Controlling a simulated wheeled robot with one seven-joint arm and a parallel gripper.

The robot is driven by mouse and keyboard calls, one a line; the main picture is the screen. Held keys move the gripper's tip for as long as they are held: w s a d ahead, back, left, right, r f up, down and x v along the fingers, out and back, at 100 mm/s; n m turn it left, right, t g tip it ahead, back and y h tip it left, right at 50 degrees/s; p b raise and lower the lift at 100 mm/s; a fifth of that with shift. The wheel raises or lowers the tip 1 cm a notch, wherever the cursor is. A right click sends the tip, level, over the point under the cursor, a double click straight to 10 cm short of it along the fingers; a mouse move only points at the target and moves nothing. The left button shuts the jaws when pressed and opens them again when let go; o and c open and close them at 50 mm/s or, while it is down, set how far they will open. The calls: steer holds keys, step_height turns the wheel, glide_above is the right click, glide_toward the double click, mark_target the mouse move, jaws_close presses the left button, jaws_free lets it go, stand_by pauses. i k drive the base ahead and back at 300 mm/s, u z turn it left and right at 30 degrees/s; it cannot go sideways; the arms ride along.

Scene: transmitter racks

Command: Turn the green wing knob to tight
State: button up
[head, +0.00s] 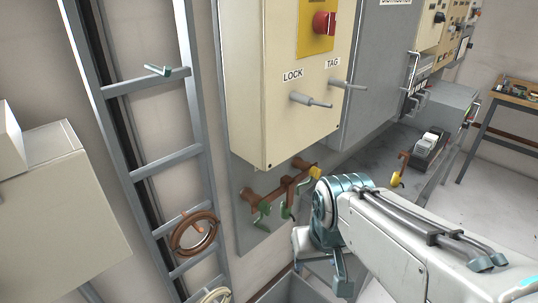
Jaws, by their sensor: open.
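A copper-brown bar (268,194) is fixed on a grey backing plate below the cream cabinet. Green clamp-like parts hang from it: one at the left (262,218), one in the middle (287,211) and one at the right (315,173), beside a yellow part (316,172). They are small here, and I cannot tell which is the green wing knob or how tight it is. My gripper (322,263) is open, points downward and looks empty. It is below and right of the bar in the picture, apart from the green parts. My wrist partly covers the area right of the bar.
The cream cabinet (262,100) overhangs the bar, with LOCK (310,100) and TAG (347,84) pegs jutting out. A grey ladder (150,170) with a brown ring (195,231) stands left. A grey bench (440,150) is right. An open grey bin (285,290) lies below.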

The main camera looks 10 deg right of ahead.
mark_target(263, 206)
steer(key=z, duration=1)
steer(key=k, duration=0.8)
steer(key=u, duration=0.45)
steer(key=i, duration=0.5)
